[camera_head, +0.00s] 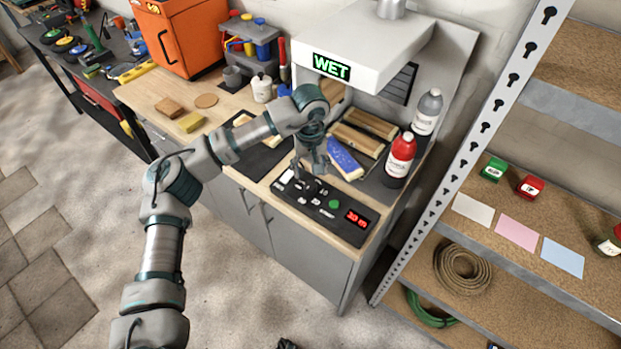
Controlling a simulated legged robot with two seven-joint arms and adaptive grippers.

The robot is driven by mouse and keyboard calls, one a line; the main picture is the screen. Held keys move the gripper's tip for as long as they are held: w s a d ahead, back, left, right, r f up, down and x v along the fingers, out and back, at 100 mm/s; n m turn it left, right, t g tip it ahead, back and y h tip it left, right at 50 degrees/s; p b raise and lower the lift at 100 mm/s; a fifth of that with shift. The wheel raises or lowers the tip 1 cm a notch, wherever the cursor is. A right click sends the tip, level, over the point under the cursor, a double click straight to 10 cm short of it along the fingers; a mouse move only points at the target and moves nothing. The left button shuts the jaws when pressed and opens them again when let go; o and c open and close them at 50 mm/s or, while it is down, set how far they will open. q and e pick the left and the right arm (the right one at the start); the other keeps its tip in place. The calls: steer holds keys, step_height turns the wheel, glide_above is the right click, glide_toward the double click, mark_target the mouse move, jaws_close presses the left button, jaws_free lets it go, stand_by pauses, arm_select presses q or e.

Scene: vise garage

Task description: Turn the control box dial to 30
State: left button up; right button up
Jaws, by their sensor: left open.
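The black control box (345,228) lies along the front edge of the counter. Its red display (357,219) appears to read 30 followed by a small blurred mark. A green button (334,205) sits left of the display, with small white labels nearby. My left gripper (309,178) reaches down over the left part of the box, with its open fingers around or just above the dark dial (313,187). The fingers partly hide the dial, so its pointer and any contact cannot be made out. My right gripper is not in view.
A blue block (344,158) lies just behind the box. Red (401,156) and grey (428,111) bottles stand to the right under a hood with a green WET sign (331,67). A metal shelf (488,140) rises on the right. Sponges lie on the left counter.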

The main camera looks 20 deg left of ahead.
mark_target(311, 184)
arm_select(q)
step_height(311, 184, up, 6)
steer(key=shift+f, duration=0.1)
stand_by(0.5)
